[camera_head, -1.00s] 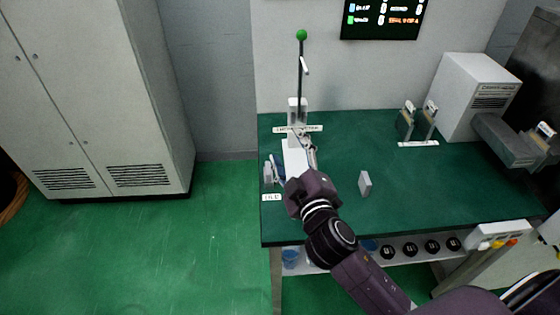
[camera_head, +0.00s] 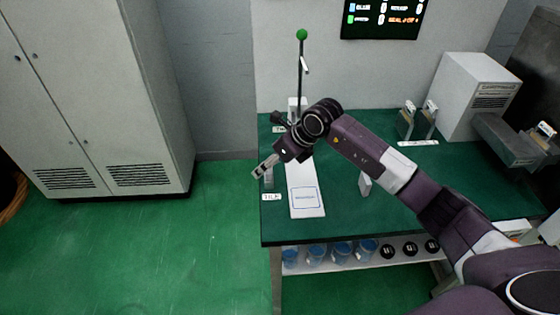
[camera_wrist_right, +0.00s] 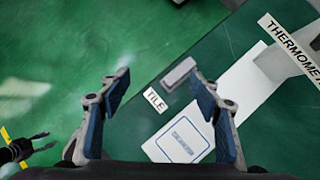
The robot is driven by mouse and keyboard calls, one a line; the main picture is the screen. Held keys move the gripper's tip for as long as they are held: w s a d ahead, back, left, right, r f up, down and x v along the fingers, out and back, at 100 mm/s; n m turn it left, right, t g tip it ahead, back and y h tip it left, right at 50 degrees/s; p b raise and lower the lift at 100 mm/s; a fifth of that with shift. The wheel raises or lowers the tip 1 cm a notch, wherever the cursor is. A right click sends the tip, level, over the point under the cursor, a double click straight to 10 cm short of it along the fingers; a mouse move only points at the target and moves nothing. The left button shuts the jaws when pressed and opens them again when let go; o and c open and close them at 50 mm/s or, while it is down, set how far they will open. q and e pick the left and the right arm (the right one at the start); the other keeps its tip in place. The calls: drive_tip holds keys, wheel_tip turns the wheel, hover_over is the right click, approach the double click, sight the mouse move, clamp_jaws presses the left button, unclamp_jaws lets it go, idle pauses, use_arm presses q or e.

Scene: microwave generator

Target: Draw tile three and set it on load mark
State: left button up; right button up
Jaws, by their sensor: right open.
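My right gripper (camera_head: 263,168) is open and empty above the table's left edge. It points down at the "TILE" label (camera_head: 271,197). In the right wrist view its two blue-padded fingers (camera_wrist_right: 158,78) are well apart. A small pale grey block (camera_wrist_right: 178,74) stands by the label, near the right fingertip; the gripper partly hides it in the head view (camera_head: 268,183). No number shows on it. A white board (camera_head: 304,172) lies to the right, with a blue-outlined mark (camera_head: 305,197), bare. A dark pronged shape (camera_wrist_right: 22,149), seemingly my left gripper, shows at the wrist view's left edge.
A pole with a green ball (camera_head: 301,35) stands behind the board. A small white block (camera_head: 365,185) stands alone mid-table, partly behind my right arm. Two holders (camera_head: 418,117) and a white box (camera_head: 470,95) stand at the back right. Blue-filled jars (camera_head: 341,250) sit below.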

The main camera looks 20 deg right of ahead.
sight(268, 174)
drive_tip(key=shift+h, duration=0.6)
drive_tip(key=w+f+b, duration=0.1)
drive_tip(key=f+b, duration=0.1)
drive_tip(key=w+d+f+b, duration=0.1)
drive_tip(key=f, duration=0.1)
drive_tip(key=w+f+b, duration=0.1)
drive_tip(key=f+b, duration=0.1)
drive_tip(key=shift+d+f+b, duration=0.25)
drive_tip(key=shift+f+b, duration=0.05)
drive_tip(key=shift+b, duration=0.05)
drive_tip(key=shift+b+x, duration=1.15)
drive_tip(key=shift+x, duration=0.05)
drive_tip(key=shift+w, duration=0.1)
drive_tip(key=c, duration=1.2)
drive_tip(key=shift+a, duration=0.1)
